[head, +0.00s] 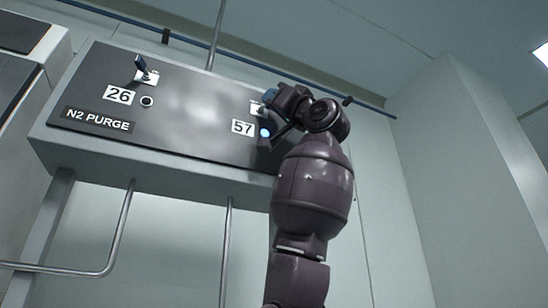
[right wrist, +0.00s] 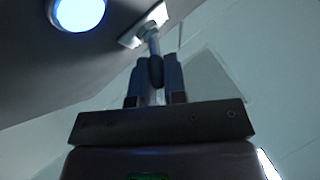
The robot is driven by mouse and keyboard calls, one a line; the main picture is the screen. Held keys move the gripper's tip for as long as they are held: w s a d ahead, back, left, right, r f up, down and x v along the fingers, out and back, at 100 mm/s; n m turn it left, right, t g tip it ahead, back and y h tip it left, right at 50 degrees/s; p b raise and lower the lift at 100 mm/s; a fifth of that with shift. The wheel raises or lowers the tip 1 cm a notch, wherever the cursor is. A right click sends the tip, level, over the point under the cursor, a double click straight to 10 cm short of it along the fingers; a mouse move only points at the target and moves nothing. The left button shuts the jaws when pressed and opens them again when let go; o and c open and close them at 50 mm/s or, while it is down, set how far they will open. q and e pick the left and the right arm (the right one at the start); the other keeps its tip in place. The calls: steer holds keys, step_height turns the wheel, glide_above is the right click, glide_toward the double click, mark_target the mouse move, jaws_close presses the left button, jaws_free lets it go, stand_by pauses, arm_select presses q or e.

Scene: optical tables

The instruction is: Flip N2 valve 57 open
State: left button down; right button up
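The black N2 PURGE panel (head: 190,115) hangs on the wall in the head view. Valve 57 is at its right end, with a white label (head: 243,128), a white mounting plate (head: 257,108) and a glowing pale-blue lamp (head: 265,132). My right gripper (head: 273,99) is at this valve and hides most of its lever. In the right wrist view, the lever's dark handle (right wrist: 156,70) sits between the two fingers of my right gripper (right wrist: 157,62), which look closed on it. The lamp also glows large in that view (right wrist: 80,12). My left gripper is not in view.
Valve 26 (head: 146,73), with a blue lever and an unlit indicator (head: 147,101), is at the panel's left. Metal pipes (head: 122,230) run below the panel. A blue rail (head: 235,58) passes above it, and a wall column (head: 445,170) stands to the right.

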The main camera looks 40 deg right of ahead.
steer(key=o, duration=0.4)
steer(key=b+v, duration=0.3)
steer(key=v, duration=0.7)
steer(key=shift+s+d+f+b, duration=0.1)
steer(key=shift+s+f+b, duration=0.1)
steer(key=shift+f+b, duration=0.15)
stand_by(0.3)
